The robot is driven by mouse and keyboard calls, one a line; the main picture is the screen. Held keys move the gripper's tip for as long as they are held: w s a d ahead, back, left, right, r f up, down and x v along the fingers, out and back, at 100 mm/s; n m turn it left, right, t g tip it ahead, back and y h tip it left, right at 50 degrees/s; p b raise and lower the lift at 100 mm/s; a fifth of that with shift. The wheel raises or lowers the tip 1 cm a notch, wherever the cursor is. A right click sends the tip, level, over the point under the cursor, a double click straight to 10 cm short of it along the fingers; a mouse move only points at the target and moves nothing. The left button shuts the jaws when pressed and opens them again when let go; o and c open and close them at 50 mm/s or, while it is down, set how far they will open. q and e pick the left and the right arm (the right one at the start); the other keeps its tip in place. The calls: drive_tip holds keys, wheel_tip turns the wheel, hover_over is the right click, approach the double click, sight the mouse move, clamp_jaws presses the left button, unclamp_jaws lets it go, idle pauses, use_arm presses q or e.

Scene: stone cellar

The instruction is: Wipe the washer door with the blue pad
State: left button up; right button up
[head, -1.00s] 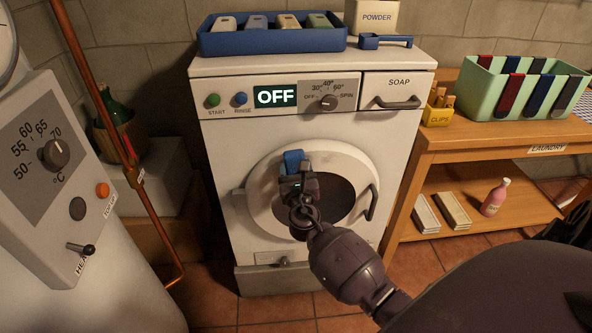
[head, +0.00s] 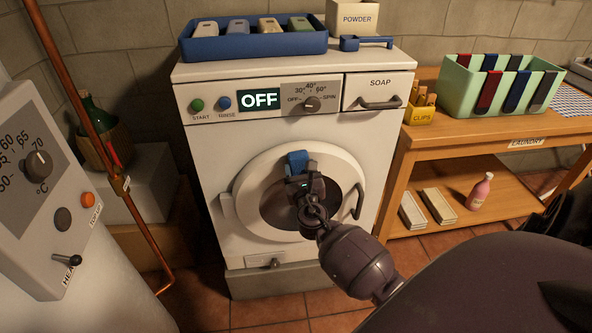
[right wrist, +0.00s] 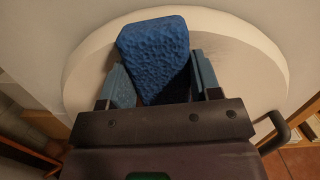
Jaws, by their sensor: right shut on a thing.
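The washer door (head: 333,171) is a round white ring with a dark glass and a handle at its right, and it is closed. In the right wrist view the textured blue pad (right wrist: 155,52) stands out between the fingers, in front of the white door (right wrist: 85,65). I cannot tell whether the pad touches the door. My left gripper is not in view.
A blue tray (head: 255,48) with several bars, a powder box (head: 352,18) and a blue scoop (head: 365,42) are on the washer top. A copper pipe (head: 85,110) and a heater panel (head: 45,190) stand at left. A wooden laundry table (head: 455,135) with a green bin (head: 480,100) stands at right.

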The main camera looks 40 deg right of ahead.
sight(279, 162)
drive_tip(key=shift+s+d+r, duration=0.1)
drive_tip(key=shift+s+d, duration=0.3)
drive_tip(key=shift+d, duration=0.35)
drive_tip(key=shift+s+d, duration=0.35)
drive_tip(key=shift+d, duration=0.35)
drive_tip(key=shift+s+d, duration=0.6)
drive_tip(key=shift+d, duration=0.3)
drive_tip(key=shift+s+d, duration=0.55)
drive_tip(key=shift+d, duration=0.3)
drive_tip(key=shift+w+a, duration=0.1)
drive_tip(key=shift+a, duration=0.05)
